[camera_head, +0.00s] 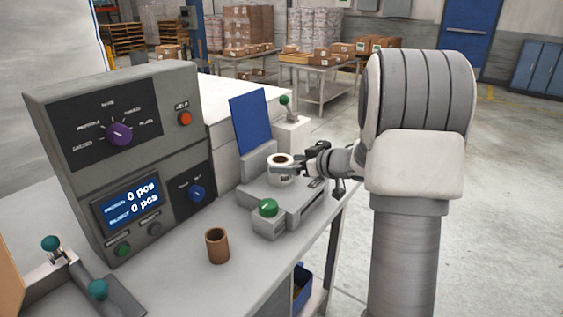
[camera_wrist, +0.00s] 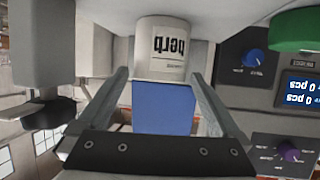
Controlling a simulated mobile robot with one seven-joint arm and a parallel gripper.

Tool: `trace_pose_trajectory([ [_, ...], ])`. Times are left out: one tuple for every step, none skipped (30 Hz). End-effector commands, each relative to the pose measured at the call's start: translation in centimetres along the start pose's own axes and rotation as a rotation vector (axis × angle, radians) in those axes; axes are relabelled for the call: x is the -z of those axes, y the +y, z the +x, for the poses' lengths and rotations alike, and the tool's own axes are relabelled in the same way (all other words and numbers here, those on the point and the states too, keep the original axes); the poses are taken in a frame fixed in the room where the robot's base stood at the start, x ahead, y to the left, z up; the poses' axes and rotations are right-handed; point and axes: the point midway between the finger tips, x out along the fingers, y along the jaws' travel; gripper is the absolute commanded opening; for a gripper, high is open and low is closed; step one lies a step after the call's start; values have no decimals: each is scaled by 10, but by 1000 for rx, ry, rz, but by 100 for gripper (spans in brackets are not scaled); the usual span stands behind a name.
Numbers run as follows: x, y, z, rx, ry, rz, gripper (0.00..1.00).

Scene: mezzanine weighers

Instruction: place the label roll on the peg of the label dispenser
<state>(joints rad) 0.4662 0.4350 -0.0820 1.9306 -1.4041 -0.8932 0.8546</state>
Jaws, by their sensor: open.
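The label roll (camera_head: 281,161) is a short white cylinder with a brown core ring and a dark centre. It stands upright on the grey label dispenser (camera_head: 255,190). In the wrist view the roll (camera_wrist: 165,48), printed with dark lettering, appears upside down just beyond the fingertips. My gripper (camera_head: 298,170) is beside the roll, on its right in the head view. Its fingers (camera_wrist: 160,78) are apart, with a gap to either side of the roll's line, and nothing is clamped. No bare peg shows; I cannot tell whether one is inside the roll's core.
A grey control box (camera_head: 120,160) with a screen and knobs stands at left. A brown cup-like tube (camera_head: 217,246) stands on the bench in front. A blue panel (camera_head: 252,122) rises behind the roll. A green button (camera_head: 268,207) sits on the dispenser's near end.

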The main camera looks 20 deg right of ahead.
Motion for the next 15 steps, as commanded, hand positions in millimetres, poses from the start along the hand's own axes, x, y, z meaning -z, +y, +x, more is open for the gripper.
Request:
trace_pose_trajectory([
  [3,1,-15,-5,-1,0,100],
  [3,1,-22,-4,0,0,100],
  [3,1,-30,-4,0,1,100],
  [3,1,-36,-4,0,0,100],
  [3,1,-42,-3,0,0,100],
  [2,1,-50,-3,-1,0,100],
  [2,1,-55,-4,0,0,100],
  [2,1,-59,-3,0,0,100],
  [2,0,-65,-2,0,0,100],
  [1,0,-68,-2,-1,0,100],
  [1,0,-71,-2,-1,0,100],
  [1,0,-74,-1,-1,0,100],
  [1,0,-76,-1,0,0,100],
  [1,0,-78,-1,0,0,100],
  [0,0,-79,0,0,0,100],
])
